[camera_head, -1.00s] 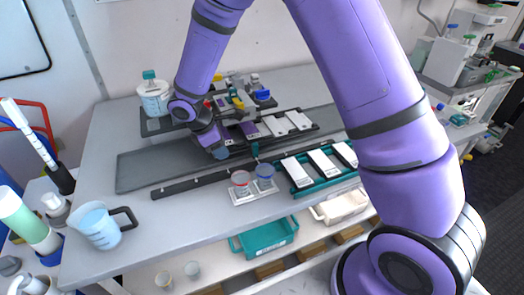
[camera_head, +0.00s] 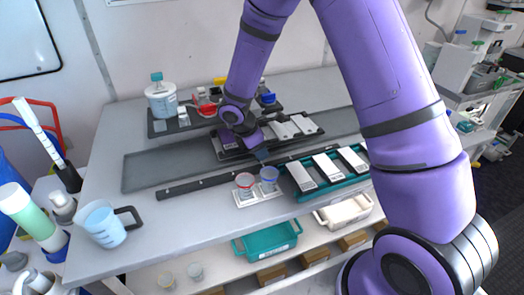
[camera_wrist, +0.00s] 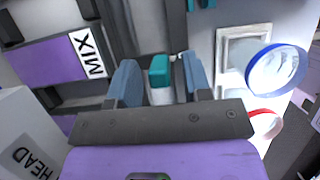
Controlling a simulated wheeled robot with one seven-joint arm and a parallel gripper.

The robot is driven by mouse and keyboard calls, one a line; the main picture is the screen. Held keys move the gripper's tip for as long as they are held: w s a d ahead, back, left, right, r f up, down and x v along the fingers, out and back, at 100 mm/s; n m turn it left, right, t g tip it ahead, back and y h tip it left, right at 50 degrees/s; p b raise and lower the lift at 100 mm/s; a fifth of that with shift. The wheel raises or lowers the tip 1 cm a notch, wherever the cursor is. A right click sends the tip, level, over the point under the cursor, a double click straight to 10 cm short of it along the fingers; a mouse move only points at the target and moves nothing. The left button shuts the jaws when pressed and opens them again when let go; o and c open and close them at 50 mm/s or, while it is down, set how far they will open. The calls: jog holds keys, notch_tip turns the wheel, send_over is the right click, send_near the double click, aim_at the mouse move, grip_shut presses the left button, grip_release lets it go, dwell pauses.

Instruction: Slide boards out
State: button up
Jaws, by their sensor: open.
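My gripper (camera_wrist: 160,85) is open in the wrist view. Its two blue fingertips stand on either side of a teal-topped peg (camera_wrist: 159,72), apart from it as far as I can tell. A purple board (camera_wrist: 45,62) labelled MIX lies to the left, and a white block labelled HEAD (camera_wrist: 25,140) shows at the lower left. In the head view my gripper (camera_head: 262,155) is at the long black bar and hides the peg. White-topped boards (camera_head: 291,128) sit in a dark rack behind it. More white boards (camera_head: 325,166) lie in a teal rack (camera_head: 352,180) to the right.
A red-rimmed cup (camera_head: 245,184) and a blue-rimmed cup (camera_head: 269,177) stand on a white holder close in front of my gripper. A lidded jar (camera_head: 161,100) stands at the back left, a measuring jug (camera_head: 103,225) at the front left. The left tabletop is mostly clear.

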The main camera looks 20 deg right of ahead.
jog(key=shift+d+f, duration=0.15)
jog(key=shift+d, duration=0.25)
jog(key=shift+d+f, duration=0.1)
jog(key=shift+f, duration=0.3)
grip_shut()
jog(key=d, duration=2.5)
jog(key=shift+d, duration=0.35)
grip_release()
jog(key=shift+d, duration=0.1)
